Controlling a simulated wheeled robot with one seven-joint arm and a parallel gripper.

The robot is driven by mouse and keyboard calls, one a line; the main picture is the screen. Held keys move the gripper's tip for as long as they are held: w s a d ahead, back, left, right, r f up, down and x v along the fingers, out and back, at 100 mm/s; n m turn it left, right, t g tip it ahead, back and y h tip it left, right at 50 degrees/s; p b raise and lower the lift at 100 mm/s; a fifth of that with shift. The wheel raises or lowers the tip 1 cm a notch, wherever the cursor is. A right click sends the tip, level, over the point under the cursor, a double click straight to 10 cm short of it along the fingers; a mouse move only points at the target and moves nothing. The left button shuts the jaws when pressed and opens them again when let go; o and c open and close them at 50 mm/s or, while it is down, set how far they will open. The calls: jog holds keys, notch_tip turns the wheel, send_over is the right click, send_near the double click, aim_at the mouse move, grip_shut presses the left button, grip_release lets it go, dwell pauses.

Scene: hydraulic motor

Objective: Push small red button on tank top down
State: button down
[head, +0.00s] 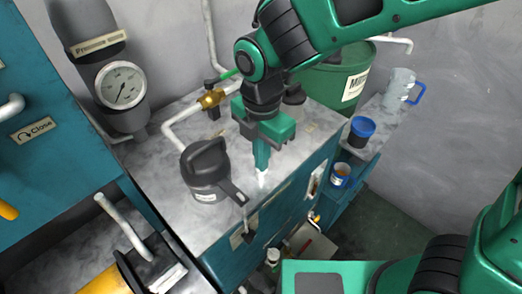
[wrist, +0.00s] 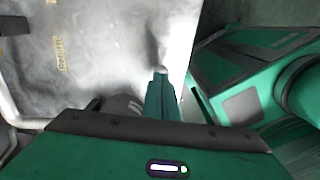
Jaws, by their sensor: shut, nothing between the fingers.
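My gripper (head: 262,178) points straight down over the marbled grey top of the teal cabinet (head: 228,222), near its front edge. Its green fingers are together with nothing between them, and the pale tips are at or just above the surface; I cannot tell if they touch. The wrist view shows the closed fingertips (wrist: 160,70) over the same grey top (wrist: 110,50), close to its edge. I cannot make out a small red button in either view; it may be hidden by my arm or too small to see.
A dark lidded canister (head: 205,170) with a handle stands just left of my gripper. A brass valve (head: 211,99) on white pipe is behind it. A green drum (head: 338,80) stands at the back. A pressure gauge (head: 121,86) is at upper left. A blue-rimmed cup (head: 361,131) sits right.

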jog(key=shift+s+d+f, duration=0.1)
jog(key=shift+f, duration=0.05)
notch_tip(320, 180, up, 14)
dwell(0.5)
dwell(0.3)
